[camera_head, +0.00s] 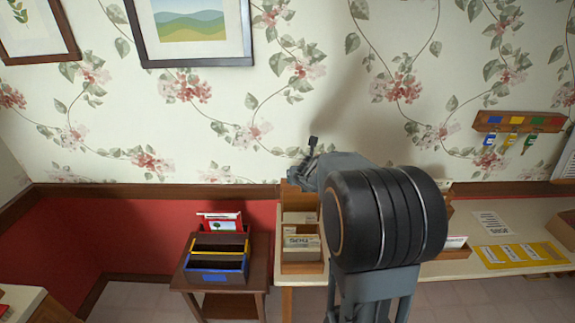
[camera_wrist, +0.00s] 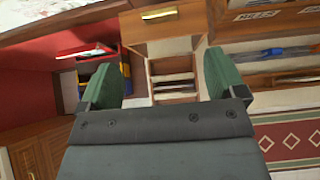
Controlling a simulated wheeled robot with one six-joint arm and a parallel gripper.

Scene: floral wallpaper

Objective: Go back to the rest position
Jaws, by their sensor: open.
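My gripper (camera_wrist: 162,84) shows in the wrist view with its two green fingers spread apart. It is open, with nothing between the fingertips. In the head view my arm stands raised in front of the desk and hides its middle part; the gripper's fingers cannot be made out there.
A desk (camera_head: 370,270) holds a wooden letter rack (camera_head: 302,266) with envelopes and a yellow sheet (camera_head: 520,255). A key rack (camera_head: 520,121) and framed pictures (camera_head: 193,62) hang on the wall.

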